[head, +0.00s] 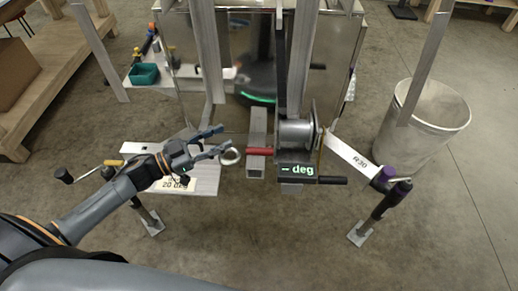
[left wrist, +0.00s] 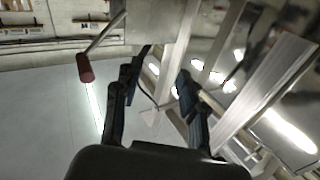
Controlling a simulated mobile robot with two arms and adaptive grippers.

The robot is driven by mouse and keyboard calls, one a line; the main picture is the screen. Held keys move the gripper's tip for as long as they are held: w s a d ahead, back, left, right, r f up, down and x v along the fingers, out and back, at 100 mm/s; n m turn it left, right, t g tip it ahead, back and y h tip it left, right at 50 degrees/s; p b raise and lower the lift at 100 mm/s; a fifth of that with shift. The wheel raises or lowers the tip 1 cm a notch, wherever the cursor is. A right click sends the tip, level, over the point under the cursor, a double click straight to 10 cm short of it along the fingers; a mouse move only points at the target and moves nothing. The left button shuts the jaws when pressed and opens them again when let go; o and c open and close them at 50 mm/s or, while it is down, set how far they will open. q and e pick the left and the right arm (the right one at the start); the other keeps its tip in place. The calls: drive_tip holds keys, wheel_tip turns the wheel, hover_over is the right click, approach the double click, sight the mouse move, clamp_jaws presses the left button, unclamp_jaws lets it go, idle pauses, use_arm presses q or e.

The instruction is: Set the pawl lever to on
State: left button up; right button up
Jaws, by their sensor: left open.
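The pawl lever is most likely the short red-handled lever (head: 262,151) at the left side of the winch (head: 297,134); a red grip on a thin rod (left wrist: 86,68) shows at the upper left of the left wrist view. My left gripper (head: 226,139) is open and empty, just left of the red handle and apart from it. Its two fingers also show in the left wrist view (left wrist: 165,65), with the red grip outside them to the left. I cannot read whether the lever stands at on or off.
A metal ring (head: 230,156) lies close by my left fingertips. A dark display reading "- deg" (head: 297,170) sits below the winch drum. A plate marked R30 (head: 352,157) and a purple-topped leg (head: 385,183) stand right. A grey bin (head: 425,120) stands farther right.

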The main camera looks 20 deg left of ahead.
sight(268, 152)
use_arm(q)
drive_tip(key=s+r+m+g+h, duration=0.4)
drive_tip(key=s+m+g+h, duration=0.15)
drive_tip(key=g, duration=0.35)
drive_tip(key=shift+m+y, duration=0.25)
drive_tip(key=shift+y, duration=0.1)
drive_tip(key=x, duration=0.8)
drive_tip(key=b+x, duration=0.1)
drive_tip(key=x, duration=0.4)
drive_tip(key=shift+s+d+f, duration=0.1)
drive_tip(key=shift+s, duration=0.25)
clamp_jaws()
